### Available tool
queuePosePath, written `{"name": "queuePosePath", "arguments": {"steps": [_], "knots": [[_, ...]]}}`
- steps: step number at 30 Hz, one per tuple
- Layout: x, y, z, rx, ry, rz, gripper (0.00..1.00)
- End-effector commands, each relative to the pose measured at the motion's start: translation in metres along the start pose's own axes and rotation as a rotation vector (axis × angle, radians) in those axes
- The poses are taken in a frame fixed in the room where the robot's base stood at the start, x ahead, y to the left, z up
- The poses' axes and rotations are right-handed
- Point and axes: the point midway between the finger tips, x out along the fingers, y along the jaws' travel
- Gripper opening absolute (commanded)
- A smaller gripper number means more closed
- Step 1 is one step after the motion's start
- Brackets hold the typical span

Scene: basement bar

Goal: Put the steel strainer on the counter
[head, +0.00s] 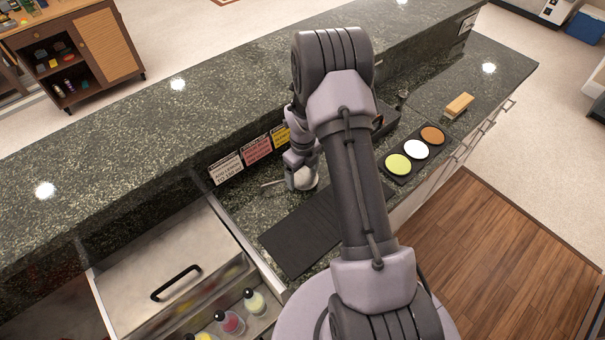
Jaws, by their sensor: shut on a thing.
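My gripper (298,172) is low over the lower counter (241,205), close to the raised bar ledge and just beyond the black mat. It is shut on what looks like the steel strainer (271,183), of which a thin, pale metal part sticks out to the left. The rest of the strainer is hidden by the gripper and my arm. I cannot tell whether the strainer touches the counter.
A black ribbed mat (298,238) lies in front of the gripper. Small signs (256,149) stand behind. A black tray (395,178) with three coloured rounds and a wooden block (459,105) are right. A lidded steel bin (165,270) and bottles (230,322) are lower left.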

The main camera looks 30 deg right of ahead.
Motion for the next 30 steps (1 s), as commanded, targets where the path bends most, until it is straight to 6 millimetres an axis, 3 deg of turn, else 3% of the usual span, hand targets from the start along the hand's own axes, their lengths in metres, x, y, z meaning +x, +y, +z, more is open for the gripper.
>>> {"name": "queuePosePath", "arguments": {"steps": [6, 7, 9, 16, 19, 30], "knots": [[0.004, 0.000, 0.000, 0.000, 0.000, 0.000, 0.40], [0.004, 0.000, 0.000, 0.000, 0.000, 0.000, 0.86], [0.003, 0.000, 0.000, 0.000, 0.000, 0.000, 1.00], [0.002, 0.000, 0.000, 0.000, 0.000, 0.000, 1.00], [-0.010, 0.000, 0.000, -0.001, -0.002, -0.001, 1.00], [-0.106, 0.000, 0.000, 0.000, -0.002, -0.001, 1.00]]}}
